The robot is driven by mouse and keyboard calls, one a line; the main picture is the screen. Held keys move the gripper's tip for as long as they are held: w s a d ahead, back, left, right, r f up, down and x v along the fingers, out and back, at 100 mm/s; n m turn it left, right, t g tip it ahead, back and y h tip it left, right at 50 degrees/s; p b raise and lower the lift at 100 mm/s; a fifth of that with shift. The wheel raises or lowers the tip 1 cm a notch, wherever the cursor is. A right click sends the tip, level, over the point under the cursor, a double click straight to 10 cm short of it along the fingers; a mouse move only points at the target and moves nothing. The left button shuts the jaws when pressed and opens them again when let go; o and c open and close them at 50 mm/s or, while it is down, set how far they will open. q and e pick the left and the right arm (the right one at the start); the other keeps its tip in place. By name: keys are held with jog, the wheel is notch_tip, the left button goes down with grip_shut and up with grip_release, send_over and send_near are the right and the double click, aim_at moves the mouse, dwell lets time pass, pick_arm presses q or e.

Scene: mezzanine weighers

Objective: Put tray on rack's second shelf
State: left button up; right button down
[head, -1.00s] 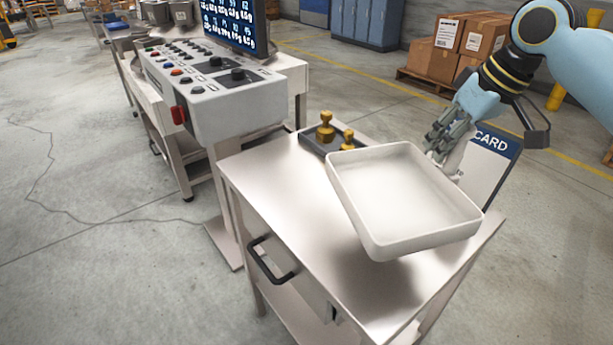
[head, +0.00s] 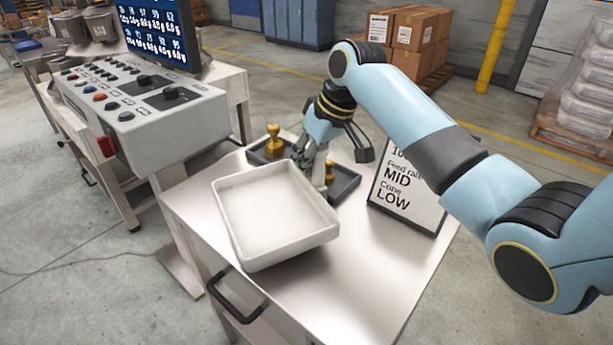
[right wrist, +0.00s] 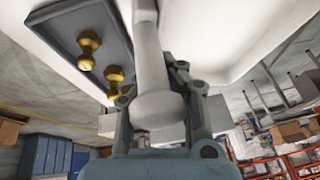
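The white tray (head: 272,215), shallow and empty, is slightly tilted over the front left part of the metal table in the head view. My right gripper (head: 318,172) is at its back right rim. In the right wrist view the tray (right wrist: 215,45) fills the upper right, and the fingers (right wrist: 180,95) are closed around a pale part of it. The fingertips themselves are partly hidden. The tray appears to be held just above the tabletop; contact is hard to judge. My left gripper is not in view. I cannot identify the rack's second shelf in the head view.
A dark shallow tray (head: 347,187) with brass weights (head: 273,143) sits behind the white tray. A sign card (head: 407,203) stands to the right. A control console (head: 150,105) is at left. The table's front right (head: 350,290) is clear. Distant orange shelving (right wrist: 290,163) shows in the wrist view.

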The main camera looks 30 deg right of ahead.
aim_at(307, 179)
notch_tip(307, 179, down, 4)
jog(key=shift+r, duration=0.15)
jog(key=c, duration=1.5)
grip_release()
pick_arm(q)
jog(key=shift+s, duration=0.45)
